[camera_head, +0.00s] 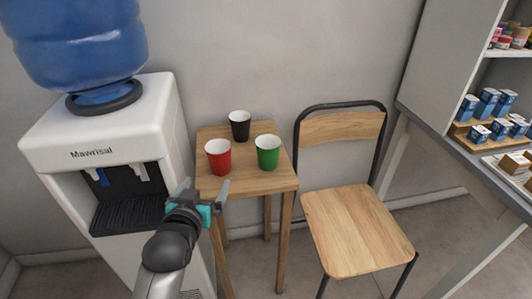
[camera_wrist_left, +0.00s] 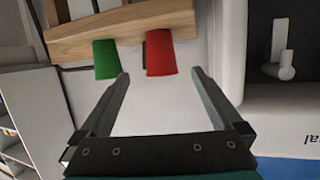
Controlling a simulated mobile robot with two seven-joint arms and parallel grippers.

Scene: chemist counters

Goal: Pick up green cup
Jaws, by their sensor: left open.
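The green cup (camera_head: 267,153) stands upright on a small wooden table (camera_head: 262,184), on its right side. A red cup (camera_head: 218,157) stands to its left and a black cup (camera_head: 239,126) behind them. My left gripper (camera_head: 205,187) is open and empty, in front of the table near its left front corner, apart from the cups. In the left wrist view, which is upside down, the gripper (camera_wrist_left: 161,75) shows two spread fingers. The red cup (camera_wrist_left: 160,53) lies between the fingers' lines and the green cup (camera_wrist_left: 106,59) is left of them. My right gripper is not in view.
A white water dispenser (camera_head: 95,135) with a blue bottle stands close on the left of the table. A wooden chair (camera_head: 357,229) stands close on the right. A shelf unit (camera_head: 428,95) with small boxes is at the far right.

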